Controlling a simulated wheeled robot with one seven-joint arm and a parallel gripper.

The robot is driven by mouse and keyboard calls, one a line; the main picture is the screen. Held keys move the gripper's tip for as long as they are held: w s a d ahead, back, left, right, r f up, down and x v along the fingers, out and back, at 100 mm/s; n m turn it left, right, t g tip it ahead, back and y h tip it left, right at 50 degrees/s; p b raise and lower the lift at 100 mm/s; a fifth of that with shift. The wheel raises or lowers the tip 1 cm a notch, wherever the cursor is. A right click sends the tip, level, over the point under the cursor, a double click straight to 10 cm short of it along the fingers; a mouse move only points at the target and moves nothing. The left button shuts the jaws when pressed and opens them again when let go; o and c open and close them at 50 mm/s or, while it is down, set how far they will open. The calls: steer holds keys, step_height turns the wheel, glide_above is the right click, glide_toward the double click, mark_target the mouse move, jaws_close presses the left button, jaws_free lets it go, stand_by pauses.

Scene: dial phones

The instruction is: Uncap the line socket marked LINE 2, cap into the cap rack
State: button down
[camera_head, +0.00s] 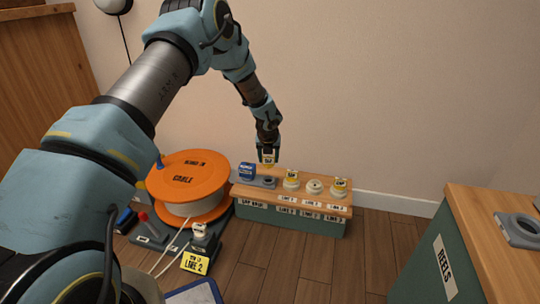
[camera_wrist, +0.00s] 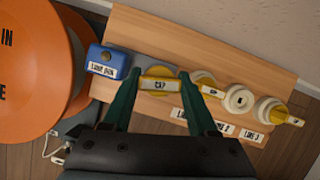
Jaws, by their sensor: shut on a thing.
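My gripper (camera_head: 267,152) is shut on a yellow cap (camera_wrist: 158,83) marked CAP and holds it above the left part of the bench. In the head view, this cap (camera_head: 268,159) is just above a grey ring holder (camera_head: 268,182) at the cap rack end; they look apart. The middle line socket (camera_head: 315,186) is white and bare; it also shows in the wrist view (camera_wrist: 240,99). Its front label seems to read LINE 2. The sockets on either side wear yellow caps, the left one (camera_head: 291,175) and the right one (camera_head: 340,184).
A blue labelled block (camera_head: 247,171) stands left of the ring holder. A REELS bench (camera_head: 488,225) stands at right. Floor between is clear.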

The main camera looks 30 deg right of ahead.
mark_target(268, 165)
steer(key=shift+w+a+f+b, duration=0.1)
steer(key=shift+a+f+b, duration=0.05)
steer(key=shift+f+b, duration=0.6)
step_height(268, 165, down, 2)
steer(key=b, duration=0.3)
steer(key=shift+f, duration=0.85)
steer(key=shift+f, duration=0.7)
steer(key=shift+c, duration=0.5)
jaws_free()
steer(key=shift+c, duration=0.3)
steer(key=shift+c, duration=1.3)
